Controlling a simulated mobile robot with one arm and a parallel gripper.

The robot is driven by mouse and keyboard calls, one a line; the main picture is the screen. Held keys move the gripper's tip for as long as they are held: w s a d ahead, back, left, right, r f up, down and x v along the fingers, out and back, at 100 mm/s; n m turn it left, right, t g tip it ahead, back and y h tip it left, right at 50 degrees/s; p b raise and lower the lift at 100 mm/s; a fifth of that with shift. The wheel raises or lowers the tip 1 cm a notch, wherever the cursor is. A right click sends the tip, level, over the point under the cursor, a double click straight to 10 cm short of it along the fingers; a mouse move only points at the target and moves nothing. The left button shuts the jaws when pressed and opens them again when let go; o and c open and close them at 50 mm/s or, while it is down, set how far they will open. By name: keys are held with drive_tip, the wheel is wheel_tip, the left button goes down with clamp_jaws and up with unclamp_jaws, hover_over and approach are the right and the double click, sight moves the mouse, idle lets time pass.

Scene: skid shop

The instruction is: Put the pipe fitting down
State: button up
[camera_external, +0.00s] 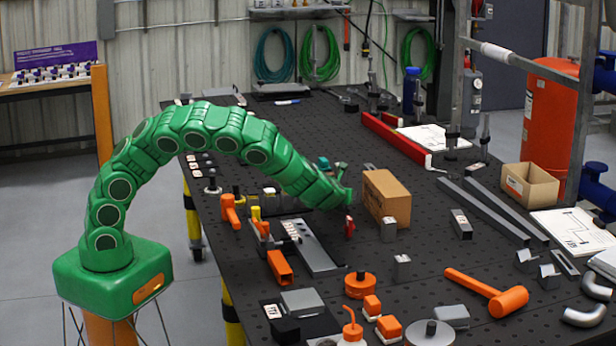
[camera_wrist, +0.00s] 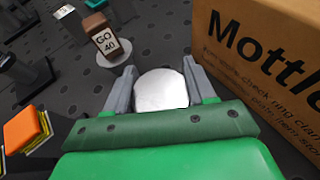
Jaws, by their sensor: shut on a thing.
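My gripper (camera_external: 346,196) is at the end of the green arm, over the dark perforated bench and just left of a cardboard box. In the wrist view its two grey fingers (camera_wrist: 160,80) are closed on a pale silver, rounded piece, which I take to be the pipe fitting (camera_wrist: 161,92). Only its bright end shows; the rest is hidden by the green gripper body. In the external view I cannot make the fitting out. I cannot tell whether it touches the bench (camera_external: 420,262).
The cardboard box (camera_external: 387,199) stands close on the right, also large in the wrist view (camera_wrist: 262,62). A brown "GO 40" gauge (camera_wrist: 102,36) stands ahead. An orange block (camera_wrist: 26,128) lies left. An orange mallet (camera_external: 490,292) and an open carton (camera_external: 530,186) are farther right.

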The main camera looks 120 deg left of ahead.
drive_tip(key=shift+f, duration=0.15)
drive_tip(key=o, duration=1.1)
drive_tip(key=shift+o, duration=0.2)
drive_tip(key=shift+d+r, duration=0.15)
drive_tip(key=shift+r, duration=0.1)
drive_tip(key=v, duration=1.1)
drive_tip(key=shift+d+r, duration=0.15)
drive_tip(key=shift+d, duration=0.15)
drive_tip(key=shift+r, duration=0.1)
